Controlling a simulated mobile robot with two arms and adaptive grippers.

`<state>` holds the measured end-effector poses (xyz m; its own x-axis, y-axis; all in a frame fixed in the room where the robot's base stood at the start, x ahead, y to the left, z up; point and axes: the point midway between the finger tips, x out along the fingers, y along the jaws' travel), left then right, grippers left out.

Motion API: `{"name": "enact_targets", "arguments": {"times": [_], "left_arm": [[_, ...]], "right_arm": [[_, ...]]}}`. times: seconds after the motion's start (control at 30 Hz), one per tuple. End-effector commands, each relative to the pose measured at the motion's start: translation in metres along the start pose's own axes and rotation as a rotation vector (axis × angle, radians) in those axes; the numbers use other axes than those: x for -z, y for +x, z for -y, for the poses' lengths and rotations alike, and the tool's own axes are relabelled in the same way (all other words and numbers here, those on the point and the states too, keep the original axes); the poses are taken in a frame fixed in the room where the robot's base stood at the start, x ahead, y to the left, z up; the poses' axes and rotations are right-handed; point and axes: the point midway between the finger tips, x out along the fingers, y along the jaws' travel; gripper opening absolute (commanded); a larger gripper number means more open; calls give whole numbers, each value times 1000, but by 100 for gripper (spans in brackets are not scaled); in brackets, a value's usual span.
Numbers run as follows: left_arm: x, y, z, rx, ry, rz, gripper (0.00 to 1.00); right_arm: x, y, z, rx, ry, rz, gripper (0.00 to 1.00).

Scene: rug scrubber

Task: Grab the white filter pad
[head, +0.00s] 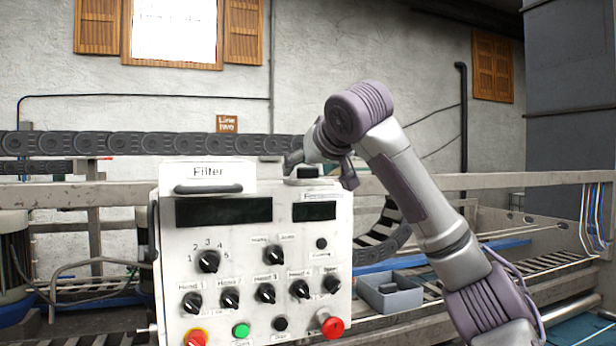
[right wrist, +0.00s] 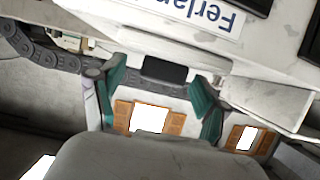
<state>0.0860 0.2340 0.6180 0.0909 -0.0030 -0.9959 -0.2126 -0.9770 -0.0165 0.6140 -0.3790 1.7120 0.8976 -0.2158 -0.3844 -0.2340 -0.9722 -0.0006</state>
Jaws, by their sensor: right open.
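A white box-like part (right wrist: 268,100) at the right of the right wrist view is probably this same block. My right gripper (head: 320,170) is at the panel's top edge, to the right of the Filter block and apart from it. Its green-padded fingers (right wrist: 160,95) are open in the right wrist view, with a small dark block (right wrist: 165,70) on the panel's top edge between them. My left gripper is out of view.
The panel front carries several black knobs, a green button (head: 241,330) and a red button (head: 333,327). A dark cable chain (head: 150,143) and a grey rail run behind it. A grey open box (head: 390,291) lies to the right.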

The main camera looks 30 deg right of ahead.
Motion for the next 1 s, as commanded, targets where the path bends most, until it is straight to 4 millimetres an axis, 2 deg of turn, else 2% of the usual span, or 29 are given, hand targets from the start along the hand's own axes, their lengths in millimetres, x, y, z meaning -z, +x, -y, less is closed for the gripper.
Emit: {"name": "enact_targets", "arguments": {"times": [0.07, 0.43, 0.77, 1.0], "left_arm": [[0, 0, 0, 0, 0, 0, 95], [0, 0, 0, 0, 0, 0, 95], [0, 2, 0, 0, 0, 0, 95], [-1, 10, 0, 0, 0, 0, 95]], "right_arm": [[0, 0, 0, 0, 0, -1, 73], [0, 0, 0, 1, 0, 0, 12], [2, -1, 0, 1, 1, 0, 10], [22, -10, 1, 3, 2, -2, 10]]}}
